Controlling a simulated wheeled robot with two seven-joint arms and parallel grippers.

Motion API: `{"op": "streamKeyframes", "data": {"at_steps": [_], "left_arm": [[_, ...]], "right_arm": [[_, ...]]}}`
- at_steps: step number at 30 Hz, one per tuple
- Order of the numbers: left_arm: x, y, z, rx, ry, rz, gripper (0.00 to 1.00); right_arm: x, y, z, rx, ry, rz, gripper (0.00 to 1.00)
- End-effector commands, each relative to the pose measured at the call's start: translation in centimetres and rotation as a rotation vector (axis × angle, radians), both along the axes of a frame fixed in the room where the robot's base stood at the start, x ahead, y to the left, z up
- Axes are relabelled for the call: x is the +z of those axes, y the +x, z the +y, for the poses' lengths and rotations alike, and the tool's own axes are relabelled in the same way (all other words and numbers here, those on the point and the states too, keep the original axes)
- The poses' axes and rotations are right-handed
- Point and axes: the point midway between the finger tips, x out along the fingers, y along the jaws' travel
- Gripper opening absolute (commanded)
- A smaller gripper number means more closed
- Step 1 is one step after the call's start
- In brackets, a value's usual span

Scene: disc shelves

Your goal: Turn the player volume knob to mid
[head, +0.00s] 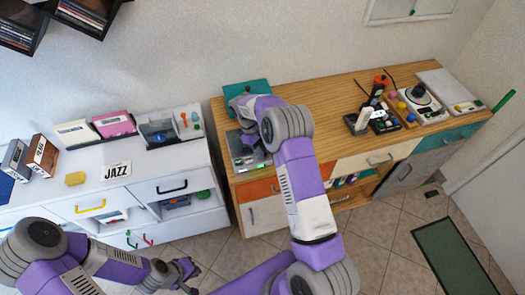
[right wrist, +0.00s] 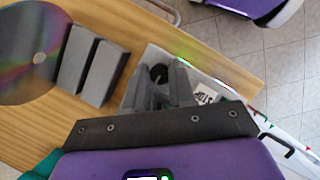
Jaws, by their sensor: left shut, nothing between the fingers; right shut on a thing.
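The player (head: 240,155) is a pale grey box near the left front edge of the wooden sideboard in the head view. Its pale body (right wrist: 222,88) also shows in the right wrist view, beneath my right gripper. A dark round knob (right wrist: 158,72) shows at the fingertips of my right gripper (right wrist: 163,80), which is shut on it. The knob's marking and setting cannot be made out. In the head view my right arm partly covers the player. My left gripper (head: 188,277) is shut and empty, low over the floor in front of the white cabinet.
A shiny disc (right wrist: 30,45) and two grey blocks (right wrist: 103,73) lie left of the player in the wrist view. The sideboard's middle (head: 325,105) is clear. Several gadgets crowd the sideboard's right half.

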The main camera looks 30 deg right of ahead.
Motion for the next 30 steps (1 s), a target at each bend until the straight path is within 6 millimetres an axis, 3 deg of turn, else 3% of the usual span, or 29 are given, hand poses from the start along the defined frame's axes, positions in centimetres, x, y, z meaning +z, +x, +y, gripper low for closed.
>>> {"op": "streamKeyframes", "data": {"at_steps": [3, 13, 24, 30], "left_arm": [[0.0, 0.0, 0.0, 0.0, 0.0, 0.0, 0.0], [0.0, 0.0, 0.0, 0.0, 0.0, 0.0, 0.0], [0.4, 0.0, 0.0, 0.0, 0.0, 0.0, 0.0], [0.5, 0.0, 0.0, 0.0, 0.0, 0.0, 0.0]], "right_arm": [[0.0, 0.0, 0.0, 0.001, 0.0, 0.0, 0.36], [0.5, 0.2, 0.1, 0.001, 0.0, -0.001, 0.36], [5.8, 2.2, 1.0, 0.002, 0.0, -0.002, 0.36], [7.0, 2.6, 1.3, 0.001, 0.001, -0.001, 0.36]]}}
